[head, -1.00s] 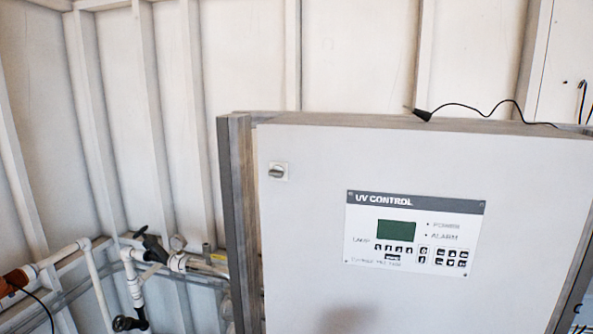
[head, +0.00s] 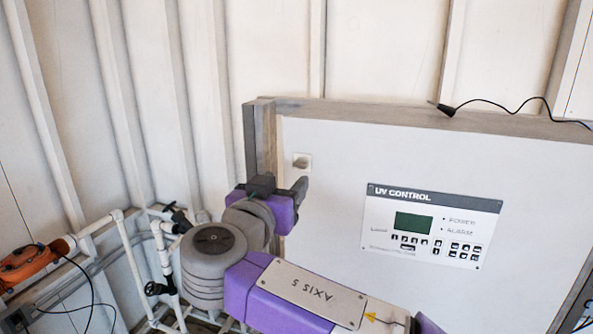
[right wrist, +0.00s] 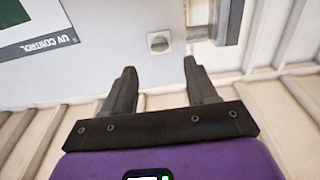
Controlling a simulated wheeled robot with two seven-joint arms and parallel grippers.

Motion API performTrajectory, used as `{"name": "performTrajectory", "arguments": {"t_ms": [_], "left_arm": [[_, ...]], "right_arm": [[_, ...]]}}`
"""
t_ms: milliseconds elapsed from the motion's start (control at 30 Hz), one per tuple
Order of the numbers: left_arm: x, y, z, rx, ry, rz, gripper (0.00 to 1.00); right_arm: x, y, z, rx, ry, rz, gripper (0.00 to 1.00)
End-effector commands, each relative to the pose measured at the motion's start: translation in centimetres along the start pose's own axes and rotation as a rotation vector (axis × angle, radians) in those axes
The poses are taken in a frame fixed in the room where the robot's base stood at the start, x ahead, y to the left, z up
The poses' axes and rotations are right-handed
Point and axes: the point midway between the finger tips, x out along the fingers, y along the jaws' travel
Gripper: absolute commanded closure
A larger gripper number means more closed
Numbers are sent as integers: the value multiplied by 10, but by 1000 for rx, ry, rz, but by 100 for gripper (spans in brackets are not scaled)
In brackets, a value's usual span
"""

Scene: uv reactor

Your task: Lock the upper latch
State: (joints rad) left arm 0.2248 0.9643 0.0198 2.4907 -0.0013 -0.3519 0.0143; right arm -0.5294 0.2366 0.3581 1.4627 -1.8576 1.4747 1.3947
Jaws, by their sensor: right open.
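The upper latch (head: 302,161) is a small grey knob on a pale square plate, near the upper left corner of the UV control cabinet door (head: 330,215). In the head view its knob looks roughly level, but it is small. My right gripper (head: 282,186) is open and empty, just below and left of the latch, apart from it as far as I can tell. In the right wrist view the latch (right wrist: 159,42) sits beyond the gap between the two open fingertips (right wrist: 159,70). My left gripper is out of view.
The cabinet's grey side frame (head: 262,140) stands close beside the gripper. A control panel (head: 430,225) is on the door to the right. White pipes (head: 130,250) and an orange device (head: 30,265) are at lower left. A black cable lies on the cabinet top.

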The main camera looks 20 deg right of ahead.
Motion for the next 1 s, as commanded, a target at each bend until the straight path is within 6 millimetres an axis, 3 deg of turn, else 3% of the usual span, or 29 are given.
{"name": "performTrajectory", "arguments": {"t_ms": [500, 833, 867, 1000], "left_arm": [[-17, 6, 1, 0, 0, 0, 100], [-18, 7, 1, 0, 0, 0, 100], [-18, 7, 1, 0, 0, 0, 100], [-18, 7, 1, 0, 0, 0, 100]], "right_arm": [[68, 1, -2, 2, 1, 6, 43], [73, 1, -1, 2, 2, 3, 43], [73, 1, -1, 2, 2, 3, 44], [73, 1, -1, 2, 1, 3, 66]]}}
